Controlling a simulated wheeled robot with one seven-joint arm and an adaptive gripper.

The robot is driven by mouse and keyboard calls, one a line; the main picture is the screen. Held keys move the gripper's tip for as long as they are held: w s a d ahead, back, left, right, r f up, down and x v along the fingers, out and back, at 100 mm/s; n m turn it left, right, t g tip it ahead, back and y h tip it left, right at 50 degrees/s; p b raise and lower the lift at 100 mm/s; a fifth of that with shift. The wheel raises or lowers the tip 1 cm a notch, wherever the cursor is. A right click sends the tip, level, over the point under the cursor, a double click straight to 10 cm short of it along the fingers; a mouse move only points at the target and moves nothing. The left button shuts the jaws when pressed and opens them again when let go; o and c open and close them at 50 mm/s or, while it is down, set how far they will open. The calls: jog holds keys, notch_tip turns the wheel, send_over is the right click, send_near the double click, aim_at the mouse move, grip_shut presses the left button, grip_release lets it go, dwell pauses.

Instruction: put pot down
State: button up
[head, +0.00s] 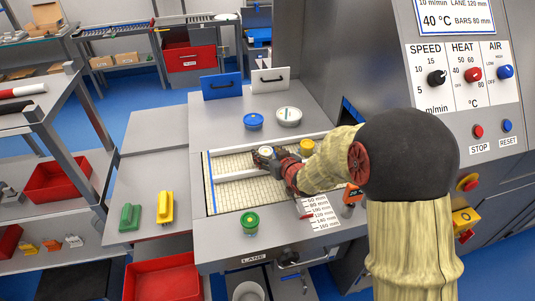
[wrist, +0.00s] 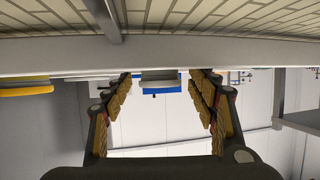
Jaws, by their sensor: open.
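My gripper (head: 264,158) is low over the pale tiled belt (head: 232,196). A yellow-topped pot (head: 307,145) stands behind my arm, partly hidden. A blue pot (head: 253,121) and a grey-white pot (head: 289,116) stand on the grey top behind the belt. A green pot (head: 250,222) stands at the front edge.
Pale bars (head: 240,175) cross the belt. A green block (head: 130,217) and a yellow block (head: 165,207) with handles lie on the left side table (head: 140,180). A control panel (head: 463,75) rises at the right. A red tub (head: 167,277) sits low in front.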

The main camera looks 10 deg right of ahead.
jog(key=p+v, duration=0.3)
jog(key=v, duration=0.8)
jog(key=shift+s+d+r, duration=0.1)
jog(key=shift+s+r, duration=0.1)
jog(key=shift+s, duration=0.1)
jog(key=s+d+r+m+g+h, duration=0.2)
jog(key=s+d+r+g+h, duration=0.15)
jog(key=s+r, duration=0.6)
jog(key=s+a+r+g, duration=0.1)
jog(key=s+a+g, duration=0.1)
jog(key=s, duration=0.8)
jog(key=s+a+r+g, duration=0.1)
jog(key=s+a+g, duration=0.1)
jog(key=s, duration=0.8)
jog(key=shift+a+r+y, duration=0.15)
jog(key=shift+a+y, duration=0.3)
jog(key=shift+a, duration=0.05)
